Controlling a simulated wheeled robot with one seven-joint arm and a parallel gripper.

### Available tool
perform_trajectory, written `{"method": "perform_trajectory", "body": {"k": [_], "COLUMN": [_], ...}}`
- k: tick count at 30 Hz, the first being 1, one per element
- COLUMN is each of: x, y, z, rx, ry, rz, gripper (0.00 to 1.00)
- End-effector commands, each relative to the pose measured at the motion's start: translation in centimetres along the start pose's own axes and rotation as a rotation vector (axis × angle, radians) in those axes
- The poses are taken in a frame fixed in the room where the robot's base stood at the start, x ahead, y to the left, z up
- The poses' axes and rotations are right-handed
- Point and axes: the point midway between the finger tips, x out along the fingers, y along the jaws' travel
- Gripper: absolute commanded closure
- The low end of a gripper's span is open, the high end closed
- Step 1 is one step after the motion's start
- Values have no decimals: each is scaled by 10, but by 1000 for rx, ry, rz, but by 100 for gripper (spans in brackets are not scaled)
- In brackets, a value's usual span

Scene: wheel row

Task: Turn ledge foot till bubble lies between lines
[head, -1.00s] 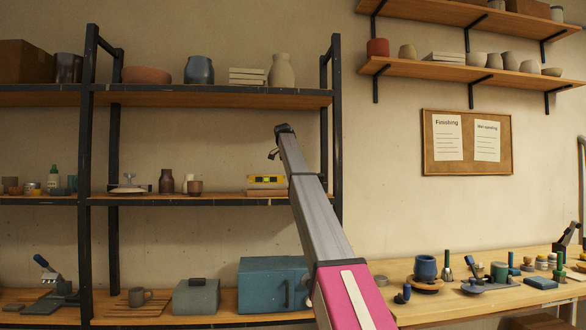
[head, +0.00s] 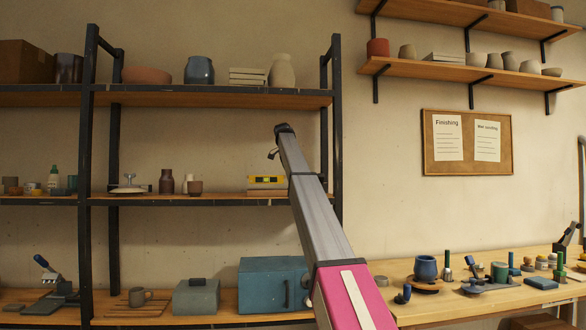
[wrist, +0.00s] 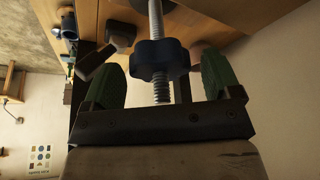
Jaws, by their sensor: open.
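A yellow spirit level (head: 267,179) lies on the middle shelf in the head view, close to my arm. Its bubble is too small to place against the lines. In the wrist view the ledge foot shows as a dark blue lobed knob (wrist: 161,60) on a threaded metal rod (wrist: 161,92). My gripper (wrist: 160,75) is open, with one green-padded finger on each side of the knob. There is a visible gap between each pad and the knob. My gripper and the foot cannot be made out in the head view, where my arm covers part of the shelf's right end.
Shelf posts (head: 337,140) stand beside my arm. A wheel-like stand (head: 128,184) and bottles (head: 166,181) share the middle shelf (head: 220,201). A teal box (head: 272,284) sits below. The workbench (head: 440,305) at right holds pots and tools.

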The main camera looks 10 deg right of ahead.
Motion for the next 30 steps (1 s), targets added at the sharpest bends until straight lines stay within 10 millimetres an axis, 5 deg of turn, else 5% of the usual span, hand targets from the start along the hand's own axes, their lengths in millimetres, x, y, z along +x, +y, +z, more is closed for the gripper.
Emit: {"method": "perform_trajectory", "body": {"k": [19, 30], "x": [-96, -106], "y": [-1, 0], "z": [-1, 0], "rx": [0, 0], "ry": [0, 0], "rz": [-1, 0], "gripper": [17, 17]}}
